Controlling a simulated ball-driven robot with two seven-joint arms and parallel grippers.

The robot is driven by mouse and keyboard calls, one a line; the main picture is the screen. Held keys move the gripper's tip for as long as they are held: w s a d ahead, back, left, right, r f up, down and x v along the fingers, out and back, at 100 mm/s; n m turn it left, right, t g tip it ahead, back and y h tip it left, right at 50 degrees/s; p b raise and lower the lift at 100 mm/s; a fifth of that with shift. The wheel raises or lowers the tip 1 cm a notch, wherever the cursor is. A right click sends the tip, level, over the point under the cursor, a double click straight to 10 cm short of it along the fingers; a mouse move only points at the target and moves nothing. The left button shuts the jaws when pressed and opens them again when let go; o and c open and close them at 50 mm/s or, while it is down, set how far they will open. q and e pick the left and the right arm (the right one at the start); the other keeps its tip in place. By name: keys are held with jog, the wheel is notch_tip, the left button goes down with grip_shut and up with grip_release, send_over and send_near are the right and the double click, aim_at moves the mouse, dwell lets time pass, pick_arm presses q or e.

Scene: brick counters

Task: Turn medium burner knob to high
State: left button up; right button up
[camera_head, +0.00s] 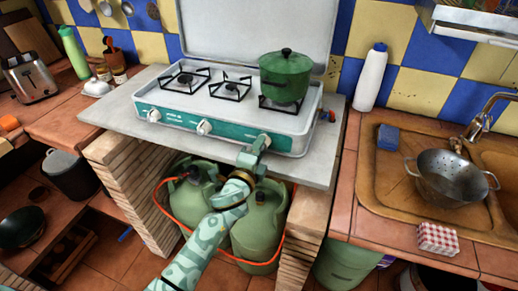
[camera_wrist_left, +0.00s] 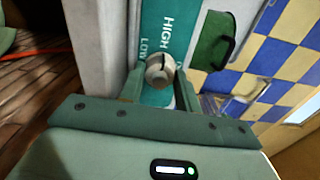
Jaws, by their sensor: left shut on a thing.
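A white camping stove (camera_head: 158,92) with a teal front panel stands on a grey slab. The panel has three white knobs: a left knob (camera_head: 154,115), a middle knob (camera_head: 205,127) and a right knob, mostly hidden in the head view by my left gripper (camera_head: 259,146). In the left wrist view the right knob (camera_wrist_left: 160,68) sits between the fingers of my left gripper (camera_wrist_left: 158,84), which is shut on it. The printed words "HIGH" and "LOW" show beside this knob. My right gripper is not in view.
A green lidded pot (camera_head: 286,80) stands on the right burner. Two green gas bottles (camera_head: 258,225) with an orange hose (camera_head: 165,212) are under the slab. A brown sink (camera_head: 385,195) with a colander (camera_head: 450,178) is at right, a toaster (camera_head: 32,78) at left.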

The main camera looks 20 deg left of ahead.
pick_arm(q)
jog(key=shift+n, duration=0.3)
dwell(0.4)
jog(key=o, duration=1)
jog(key=s, duration=0.5)
jog(key=s+p, duration=0.1)
jog(key=s, duration=1)
jog(key=shift+s+a, duration=0.15)
jog(key=shift+a, duration=0.15)
